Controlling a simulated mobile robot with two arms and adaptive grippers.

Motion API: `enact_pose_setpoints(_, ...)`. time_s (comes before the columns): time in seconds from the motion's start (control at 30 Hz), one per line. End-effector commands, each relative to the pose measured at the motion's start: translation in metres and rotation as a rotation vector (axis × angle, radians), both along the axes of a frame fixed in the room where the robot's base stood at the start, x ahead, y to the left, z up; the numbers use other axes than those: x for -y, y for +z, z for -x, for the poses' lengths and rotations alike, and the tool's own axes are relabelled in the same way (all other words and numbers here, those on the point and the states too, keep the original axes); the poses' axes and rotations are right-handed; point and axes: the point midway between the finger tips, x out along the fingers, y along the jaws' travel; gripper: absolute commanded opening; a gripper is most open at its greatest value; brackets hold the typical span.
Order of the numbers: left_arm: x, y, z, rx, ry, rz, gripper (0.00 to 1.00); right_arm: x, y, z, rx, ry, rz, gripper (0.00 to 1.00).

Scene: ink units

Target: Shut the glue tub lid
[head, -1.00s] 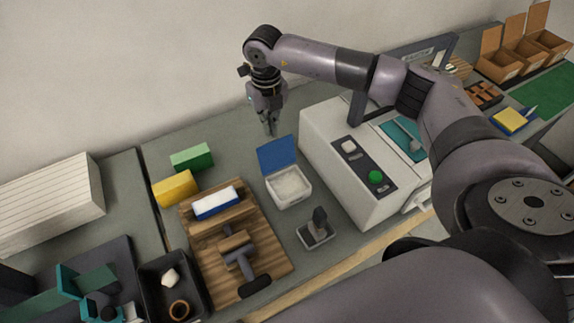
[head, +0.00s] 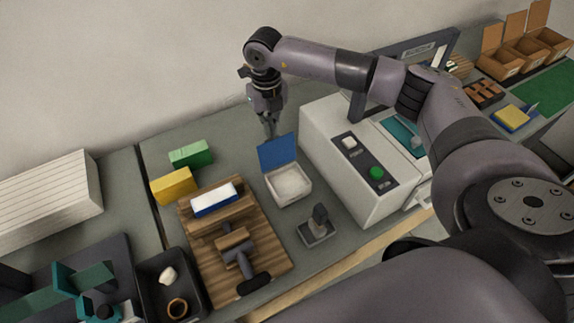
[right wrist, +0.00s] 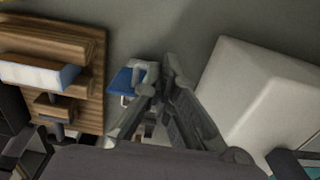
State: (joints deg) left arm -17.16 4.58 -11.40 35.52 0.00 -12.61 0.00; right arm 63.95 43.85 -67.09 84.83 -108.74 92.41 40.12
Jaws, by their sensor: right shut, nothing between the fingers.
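The glue tub (head: 291,187) is a small white box with whitish contents on the grey bench. Its blue lid (head: 277,153) stands open, upright at the tub's far edge. My right gripper (head: 270,135) is shut and empty, fingers pointing down just behind the lid's top edge. I cannot tell whether the fingertips touch the lid. In the right wrist view the blue lid (right wrist: 124,82) shows beside the shut fingers (right wrist: 157,75), which hide most of the tub. My left gripper is not in view.
A white machine with a green button (head: 376,172) stands right of the tub. A wooden board (head: 270,262) with a blue-white block (head: 214,199) lies to the left. A small dark stamp-like tool (head: 319,226) stands in front. Yellow (head: 174,186) and green blocks (head: 191,154) sit behind the board.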

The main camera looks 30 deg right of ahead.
Motion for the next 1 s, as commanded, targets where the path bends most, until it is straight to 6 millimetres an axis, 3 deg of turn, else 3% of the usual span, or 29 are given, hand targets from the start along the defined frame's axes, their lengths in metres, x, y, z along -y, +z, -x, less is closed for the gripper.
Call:
enact_pose_setpoints(0.2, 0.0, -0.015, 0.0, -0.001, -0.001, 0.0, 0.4, 0.0, -0.017, 0.0, 0.0, 0.0, 0.0, 0.0)
enact_pose_setpoints(0.57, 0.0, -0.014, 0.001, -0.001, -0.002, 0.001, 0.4, 0.0, -0.02, 0.003, -0.006, 0.001, 0.002, 0.0)
enact_pose_setpoints(1.0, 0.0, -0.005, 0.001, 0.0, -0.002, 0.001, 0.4, -0.001, -0.021, 0.034, -0.017, 0.002, 0.003, 0.0)
